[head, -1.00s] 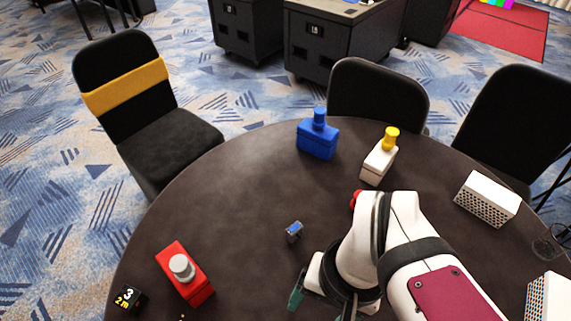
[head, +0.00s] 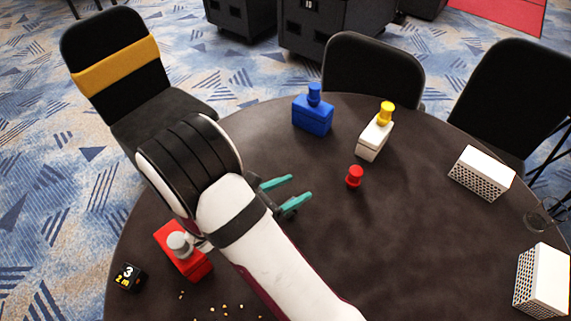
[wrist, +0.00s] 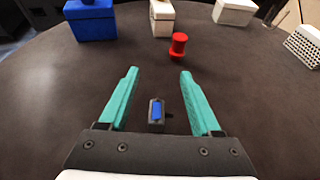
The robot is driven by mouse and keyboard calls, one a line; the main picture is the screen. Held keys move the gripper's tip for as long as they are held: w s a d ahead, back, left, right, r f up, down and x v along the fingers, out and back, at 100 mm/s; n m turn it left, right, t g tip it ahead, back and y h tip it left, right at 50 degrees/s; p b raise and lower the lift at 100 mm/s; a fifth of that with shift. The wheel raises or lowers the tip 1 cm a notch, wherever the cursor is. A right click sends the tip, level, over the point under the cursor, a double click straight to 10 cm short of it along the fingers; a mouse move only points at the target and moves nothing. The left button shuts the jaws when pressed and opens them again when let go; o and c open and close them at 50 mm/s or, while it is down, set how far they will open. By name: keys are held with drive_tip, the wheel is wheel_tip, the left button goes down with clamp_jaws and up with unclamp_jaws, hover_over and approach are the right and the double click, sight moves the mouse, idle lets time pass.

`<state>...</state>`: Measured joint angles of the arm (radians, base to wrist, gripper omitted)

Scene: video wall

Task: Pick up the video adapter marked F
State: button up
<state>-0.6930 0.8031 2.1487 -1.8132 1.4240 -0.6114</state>
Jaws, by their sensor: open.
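A small grey adapter with a blue top (wrist: 156,110) lies on the dark round table in the wrist view. No letter can be read on it. My gripper (wrist: 157,72) is open, its two teal fingers spread on either side of the adapter in that view, with the adapter closer to the palm than to the tips. I cannot tell the height of the fingers above it. In the head view my gripper (head: 300,187) is over the middle of the table, and the adapter cannot be clearly made out there.
On the table (head: 400,240) stand a blue box (head: 312,118), a white box with yellow knob (head: 374,138), a red knob piece (head: 354,178), a red box (head: 192,262), a black cube (head: 129,277) and white perforated boxes (head: 482,172). Small crumbs lie in front. Chairs ring the far edge.

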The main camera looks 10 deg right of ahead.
wheel_tip(320, 180, down, 7)
drive_tip(key=shift+r, duration=0.2)
drive_tip(key=x, duration=0.3)
drive_tip(key=shift+r, duration=0.2)
clamp_jaws()
